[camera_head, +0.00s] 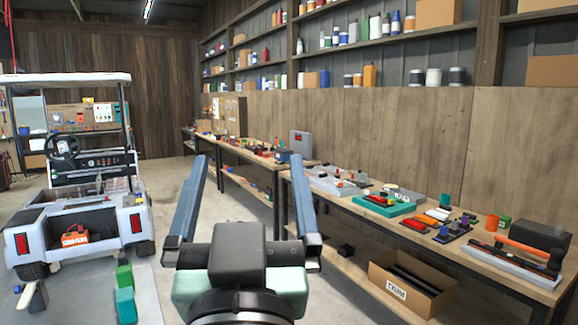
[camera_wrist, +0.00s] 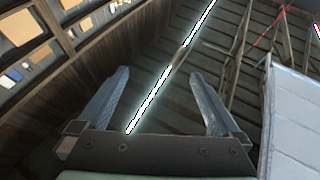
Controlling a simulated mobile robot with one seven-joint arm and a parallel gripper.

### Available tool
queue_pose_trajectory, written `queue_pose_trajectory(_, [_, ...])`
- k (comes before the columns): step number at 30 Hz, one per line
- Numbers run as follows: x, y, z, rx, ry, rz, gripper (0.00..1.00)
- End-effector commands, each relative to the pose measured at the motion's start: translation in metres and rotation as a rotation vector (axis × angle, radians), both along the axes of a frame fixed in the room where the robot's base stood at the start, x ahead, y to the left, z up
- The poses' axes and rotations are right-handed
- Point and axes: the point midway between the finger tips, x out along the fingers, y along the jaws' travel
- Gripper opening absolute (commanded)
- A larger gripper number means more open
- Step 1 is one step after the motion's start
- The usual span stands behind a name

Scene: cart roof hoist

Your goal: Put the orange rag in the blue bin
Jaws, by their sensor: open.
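My gripper (camera_head: 247,165) is raised in the middle of the head view, its two fingers wide apart with nothing between them. It also shows open and empty in the wrist view (camera_wrist: 160,75), facing the ceiling. I cannot make out an orange rag for certain in either view. A small orange item with lettering (camera_head: 75,236) sits at the rear of the cart (camera_head: 95,215), left of my gripper. I cannot clearly identify a blue bin; a small dark blue object (camera_head: 283,156) stands on the far workbench, too small to tell.
A long workbench (camera_head: 470,250) with tools and trays runs along the right. A cardboard box marked TRIM (camera_head: 398,291) sits on its lower shelf. The cart roof (camera_wrist: 290,125) fills the wrist view's right. Open floor lies beyond my gripper.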

Motion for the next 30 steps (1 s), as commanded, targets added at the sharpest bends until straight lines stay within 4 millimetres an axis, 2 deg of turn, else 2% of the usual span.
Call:
queue_pose_trajectory(1, [-0.018, -0.015, 0.029, 0.006, -0.101, -0.031, 1.0])
queue_pose_trajectory(3, [-0.04, -0.028, 0.059, 0.01, -0.212, -0.061, 1.0])
queue_pose_trajectory(7, [-0.068, -0.041, 0.087, 0.011, -0.331, -0.094, 1.0])
queue_pose_trajectory(10, [-0.074, -0.044, 0.093, 0.011, -0.359, -0.101, 1.0])
queue_pose_trajectory(23, [-0.073, -0.043, 0.092, 0.012, -0.355, -0.098, 1.0])
queue_pose_trajectory(30, [-0.073, -0.043, 0.092, 0.011, -0.354, -0.098, 0.59])
